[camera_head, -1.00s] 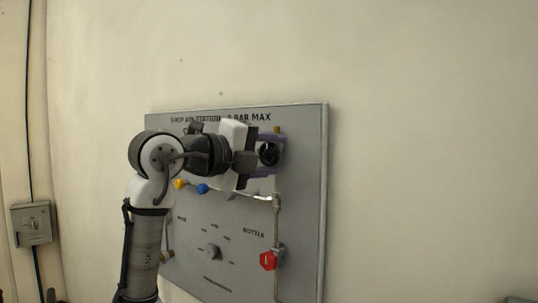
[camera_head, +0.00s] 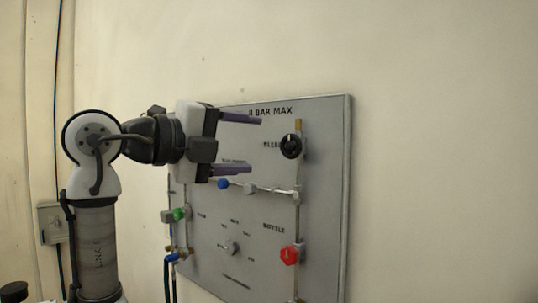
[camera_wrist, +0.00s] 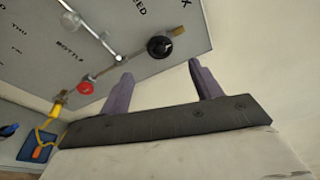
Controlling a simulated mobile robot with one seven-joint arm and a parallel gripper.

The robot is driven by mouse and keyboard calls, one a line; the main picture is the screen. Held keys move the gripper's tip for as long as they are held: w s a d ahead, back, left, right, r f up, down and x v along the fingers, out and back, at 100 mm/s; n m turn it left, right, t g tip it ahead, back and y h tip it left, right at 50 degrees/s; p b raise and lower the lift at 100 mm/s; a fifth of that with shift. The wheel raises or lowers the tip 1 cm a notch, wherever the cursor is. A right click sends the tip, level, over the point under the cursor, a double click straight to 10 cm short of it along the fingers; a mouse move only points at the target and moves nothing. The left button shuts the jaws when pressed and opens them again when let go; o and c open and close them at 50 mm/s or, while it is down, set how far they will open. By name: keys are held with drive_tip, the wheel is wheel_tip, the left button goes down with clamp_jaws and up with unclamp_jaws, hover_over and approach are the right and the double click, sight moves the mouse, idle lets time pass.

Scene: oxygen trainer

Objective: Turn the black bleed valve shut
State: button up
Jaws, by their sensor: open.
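The black bleed valve (camera_head: 291,146) is a round black knob at the upper right of the grey panel (camera_head: 325,200), beside its partly readable label. It also shows in the wrist view (camera_wrist: 159,47), beyond the fingers and between them. My gripper (camera_head: 255,145) is open, with its two purple fingers apart and nothing between them. In the head view its fingertips point right toward the knob and stop short of it. The fingers also show in the wrist view (camera_wrist: 160,75). The knob is not touched.
A red knob (camera_head: 290,255) sits below on the same pipe. A grey wall box (camera_head: 52,222) is at the left. The wall right of the panel is clear.

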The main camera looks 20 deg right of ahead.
drive_tip(key=shift+v, duration=1.55)
